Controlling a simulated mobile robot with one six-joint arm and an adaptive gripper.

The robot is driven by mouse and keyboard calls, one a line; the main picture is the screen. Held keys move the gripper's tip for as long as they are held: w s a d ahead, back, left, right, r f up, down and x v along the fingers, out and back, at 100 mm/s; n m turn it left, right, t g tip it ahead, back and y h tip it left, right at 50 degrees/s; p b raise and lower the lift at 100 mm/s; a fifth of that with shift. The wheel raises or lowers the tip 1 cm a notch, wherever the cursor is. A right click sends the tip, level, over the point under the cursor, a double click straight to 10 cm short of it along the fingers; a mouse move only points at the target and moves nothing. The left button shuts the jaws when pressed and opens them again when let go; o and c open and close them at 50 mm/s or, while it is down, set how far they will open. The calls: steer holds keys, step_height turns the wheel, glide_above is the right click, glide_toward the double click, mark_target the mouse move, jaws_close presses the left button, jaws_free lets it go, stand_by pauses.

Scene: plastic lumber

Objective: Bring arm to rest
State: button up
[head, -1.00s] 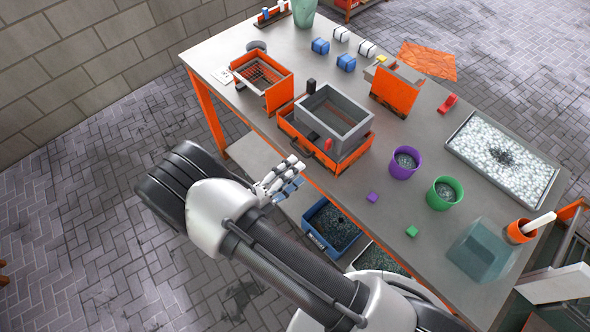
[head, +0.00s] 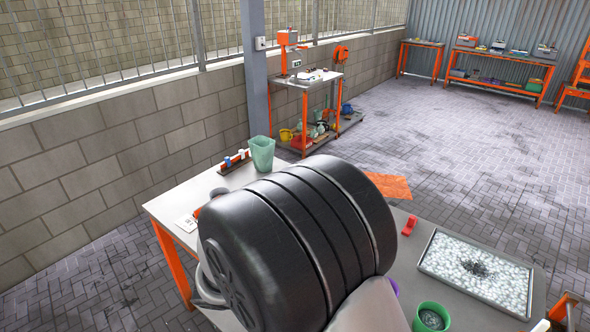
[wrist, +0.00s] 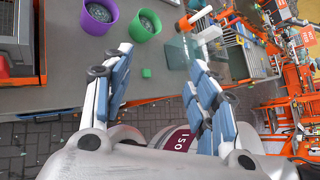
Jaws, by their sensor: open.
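My gripper (wrist: 160,80) shows in the wrist view with its two blue-padded fingers spread apart and nothing between them. It is open, over the front edge of the grey table (wrist: 50,98). In the head view my dark arm joint fills the middle and hides the gripper and much of the table (head: 415,240).
A purple pot (wrist: 98,14) and a green pot (wrist: 145,24) stand on the table. A tray of white pellets (head: 478,270) lies at the right. Open paved floor (head: 450,140) lies beyond.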

steer(key=s+d+r+m+t+y+b, duration=0.1)
steer(key=s+d+r+m+y, duration=0.2)
steer(key=s+m, duration=0.4)
steer(key=s+d+r+m+t+y+b, duration=0.1)
steer(key=s+r+m+y, duration=0.5)
steer(key=m, duration=1.3)
steer(key=s+d+y+b, duration=0.1)
steer(key=d+y, duration=0.1)
steer(key=shift+s+r+m+t+y, duration=0.15)
steer(key=shift+r+m+t+y, duration=0.15)
steer(key=shift+m+t, duration=0.1)
